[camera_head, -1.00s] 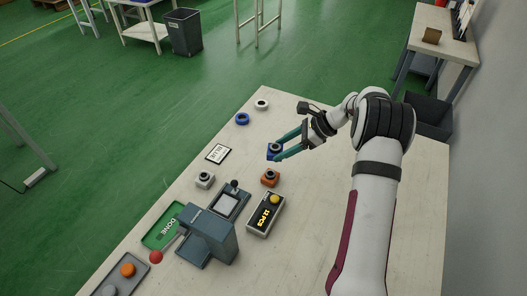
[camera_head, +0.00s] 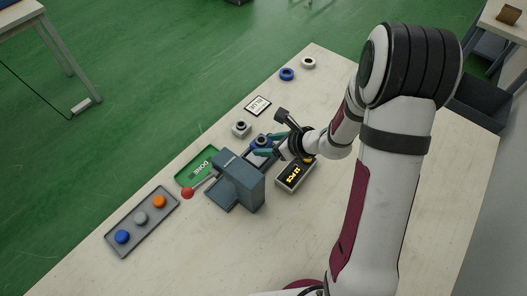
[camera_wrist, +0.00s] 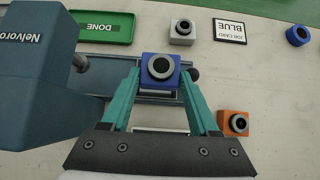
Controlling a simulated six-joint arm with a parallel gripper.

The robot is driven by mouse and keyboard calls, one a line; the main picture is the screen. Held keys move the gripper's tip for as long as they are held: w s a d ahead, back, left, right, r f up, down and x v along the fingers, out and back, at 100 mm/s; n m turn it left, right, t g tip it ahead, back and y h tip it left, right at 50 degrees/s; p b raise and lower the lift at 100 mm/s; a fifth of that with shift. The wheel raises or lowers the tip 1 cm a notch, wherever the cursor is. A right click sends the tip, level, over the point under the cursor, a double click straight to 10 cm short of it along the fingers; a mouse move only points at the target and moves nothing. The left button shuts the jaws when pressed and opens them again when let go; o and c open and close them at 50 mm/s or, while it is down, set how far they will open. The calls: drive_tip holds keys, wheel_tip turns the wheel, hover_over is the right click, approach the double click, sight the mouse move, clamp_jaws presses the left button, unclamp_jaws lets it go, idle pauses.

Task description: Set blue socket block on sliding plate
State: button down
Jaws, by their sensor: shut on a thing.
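The blue socket block (camera_wrist: 161,70) has a dark ring socket on top. My gripper (camera_wrist: 160,82) is shut on it, a green finger on each side; the block and gripper also show in the head view, where the block (camera_head: 261,141) is beside the press. In the wrist view the block appears over the sliding plate (camera_wrist: 150,96), which is mostly hidden beneath the block and fingers. I cannot tell whether the block touches the plate.
The grey-blue press (camera_head: 241,180) with a red-knobbed lever stands close left of the gripper. A counter box (camera_head: 296,175), a white block (camera_head: 241,129), an orange block (camera_wrist: 233,123), a green DONE tray (camera_head: 198,166) and a tray of buttons (camera_head: 142,221) surround it. The job card (camera_head: 258,105) reads BLUE.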

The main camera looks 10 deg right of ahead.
sight(264, 160)
drive_tip(key=shift+w+a+f, duration=0.1)
drive_tip(key=shift+a+f, duration=0.05)
drive_tip(key=shift+f, duration=0.6)
drive_tip(key=shift+w+a+f, duration=0.1)
drive_tip(key=shift+a+f, duration=0.1)
drive_tip(key=shift+f, duration=0.6)
drive_tip(key=shift+w+a+f, duration=0.1)
drive_tip(key=shift+a+f, duration=0.05)
drive_tip(key=shift+f, duration=0.6)
drive_tip(key=shift+f, duration=0.15)
drive_tip(key=shift+c, duration=2.1)
unclamp_jaws()
drive_tip(key=v, duration=1.2)
drive_tip(key=shift+r, duration=0.25)
